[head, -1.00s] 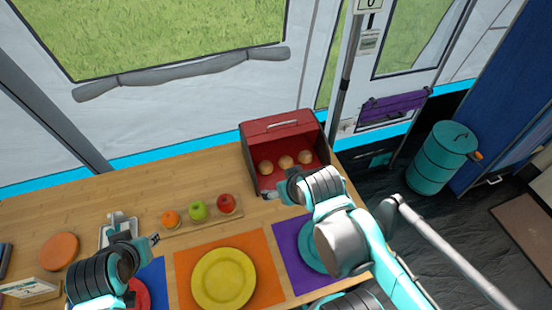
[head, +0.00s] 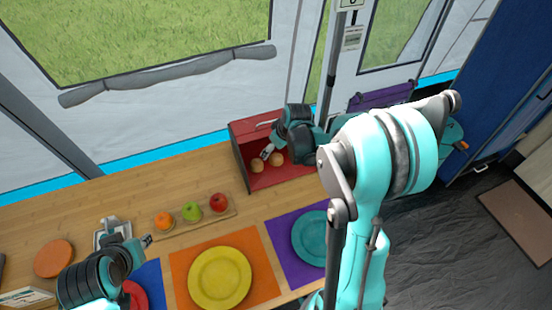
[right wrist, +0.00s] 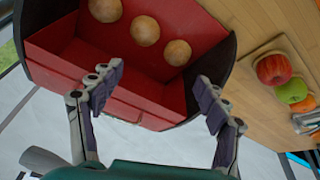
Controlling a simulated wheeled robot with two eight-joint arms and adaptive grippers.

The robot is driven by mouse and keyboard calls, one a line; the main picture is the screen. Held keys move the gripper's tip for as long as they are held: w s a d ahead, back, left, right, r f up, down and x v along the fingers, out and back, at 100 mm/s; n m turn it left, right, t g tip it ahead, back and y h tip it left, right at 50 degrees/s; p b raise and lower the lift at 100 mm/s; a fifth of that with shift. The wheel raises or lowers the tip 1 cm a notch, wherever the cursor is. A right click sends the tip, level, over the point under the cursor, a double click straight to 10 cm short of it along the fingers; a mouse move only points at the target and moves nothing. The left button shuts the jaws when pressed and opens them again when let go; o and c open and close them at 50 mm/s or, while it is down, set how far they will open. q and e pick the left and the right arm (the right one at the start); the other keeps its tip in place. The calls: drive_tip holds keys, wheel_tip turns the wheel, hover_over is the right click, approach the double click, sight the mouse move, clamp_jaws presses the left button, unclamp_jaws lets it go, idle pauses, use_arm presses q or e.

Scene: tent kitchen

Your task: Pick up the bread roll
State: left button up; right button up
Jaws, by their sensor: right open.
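Bread rolls lie in a red bread box (head: 240,127) at the back of the table. In the head view one roll (head: 257,165) and another (head: 277,159) show; my right arm hides part of the box. The right wrist view shows three round rolls in a row, the middle one (right wrist: 145,30) between the others. My right gripper (head: 267,152) is at the box opening. In the right wrist view its fingers (right wrist: 155,95) are apart and empty, with the rolls beyond them. My left gripper (head: 147,240) is above the table's left part, away from the box.
A wooden tray (head: 180,228) holds an orange, a green apple and a red apple. A yellow plate (head: 220,278) and a teal plate (head: 312,236) lie on mats near the front edge. An orange disc (head: 54,258) lies at left. The tent wall stands behind the table.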

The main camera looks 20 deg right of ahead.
hover_over(278, 158)
drive_tip(key=s, duration=0.2)
wheel_tip(278, 158, down, 7)
drive_tip(key=shift+w+a+f+n+b, duration=0.15)
drive_tip(key=shift+w+f+n+b, duration=0.1)
drive_tip(key=shift+f, duration=0.3)
drive_tip(key=shift+w+a+f+n+b, duration=0.1)
drive_tip(key=shift+f+n+b, duration=0.1)
drive_tip(key=shift+f, duration=0.35)
drive_tip(key=x, duration=0.1)
drive_tip(key=b+x, duration=0.1)
drive_tip(key=x, duration=0.1)
drive_tip(key=b+x, duration=0.1)
drive_tip(key=x, duration=0.1)
drive_tip(key=shift+s+d+f, duration=0.2)
drive_tip(key=shift+s+d, duration=0.1)
drive_tip(key=shift+d, duration=0.05)
drive_tip(key=shift+r, duration=0.1)
drive_tip(key=shift+c, duration=1.2)
drive_tip(key=c, duration=0.7)
